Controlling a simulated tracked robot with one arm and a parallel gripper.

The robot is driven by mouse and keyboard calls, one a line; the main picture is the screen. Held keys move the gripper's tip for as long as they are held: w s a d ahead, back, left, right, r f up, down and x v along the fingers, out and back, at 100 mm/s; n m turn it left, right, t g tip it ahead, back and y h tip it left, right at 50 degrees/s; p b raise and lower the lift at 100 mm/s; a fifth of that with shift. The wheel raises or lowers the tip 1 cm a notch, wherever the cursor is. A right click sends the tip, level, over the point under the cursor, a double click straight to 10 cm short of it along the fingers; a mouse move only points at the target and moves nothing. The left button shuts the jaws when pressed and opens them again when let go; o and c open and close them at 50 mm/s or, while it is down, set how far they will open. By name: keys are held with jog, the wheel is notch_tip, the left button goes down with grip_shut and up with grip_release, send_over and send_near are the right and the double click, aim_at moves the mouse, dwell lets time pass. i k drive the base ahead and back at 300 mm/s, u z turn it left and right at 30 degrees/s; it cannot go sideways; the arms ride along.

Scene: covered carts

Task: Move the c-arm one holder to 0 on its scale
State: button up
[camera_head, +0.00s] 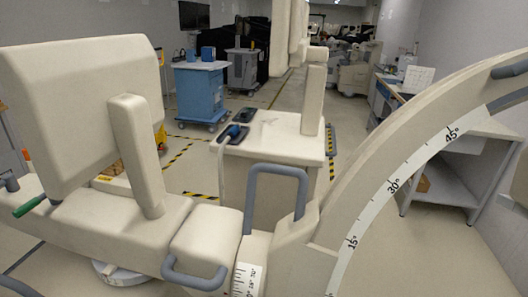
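A cream c-arm (355,190) curves from the bottom centre up to the right edge. A white scale strip (375,205) on its arc reads 15°, 30° and 45° going up and right; no 0 shows. Where the arc meets the body, a cream holder block (285,245) has a grey loop handle (272,170) standing on it. A second, small scale (247,280) with tiny numbers sits below this handle, cut by the bottom edge. I cannot tell which mark the holder is at. My gripper is not in view.
A cream cabinet (270,140) stands behind the c-arm. A bulky cream housing (75,115) fills the left, with a lower grey handle (195,280) in front. A blue cart (203,95) is farther back. A desk (455,165) stands at right. Floor between cabinet and desk is clear.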

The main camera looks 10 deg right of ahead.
aim_at(284, 262)
jog(key=z, duration=0.15)
jog(key=i, duration=0.6)
jog(key=z, duration=0.75)
jog(key=i, duration=0.6)
jog(key=z, duration=0.3)
